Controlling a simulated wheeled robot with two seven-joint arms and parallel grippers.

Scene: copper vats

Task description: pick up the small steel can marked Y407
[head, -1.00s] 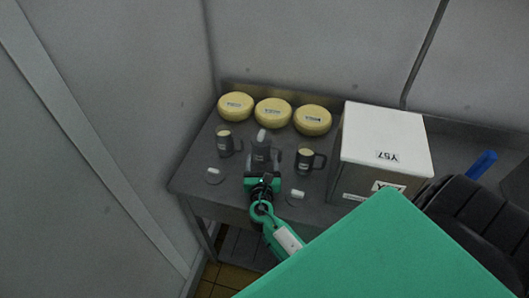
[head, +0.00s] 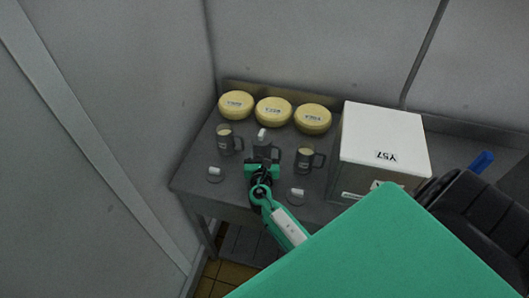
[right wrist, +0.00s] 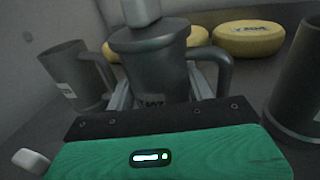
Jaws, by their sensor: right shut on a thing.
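The small steel can (head: 262,151) stands in the middle of the row of cans, with a pale knob on its lid and a side handle. In the right wrist view the can (right wrist: 150,60) fills the centre, upright. Its small label is low on its front and too partly hidden to read fully. My right gripper (head: 262,160) is shut on the can, its fingers on either side of the body; it also shows in the right wrist view (right wrist: 150,95). The can's base is hidden by the gripper, so I cannot tell whether it touches the table. My left gripper is not in view.
Open cans stand left (head: 224,143) and right (head: 304,160) of it, close by. Two loose lids (head: 214,178) (head: 297,198) lie in front. Several yellow rounds, one at the left (head: 236,107), line the back. A white-topped box marked Y57 (head: 380,135) stands to the right.

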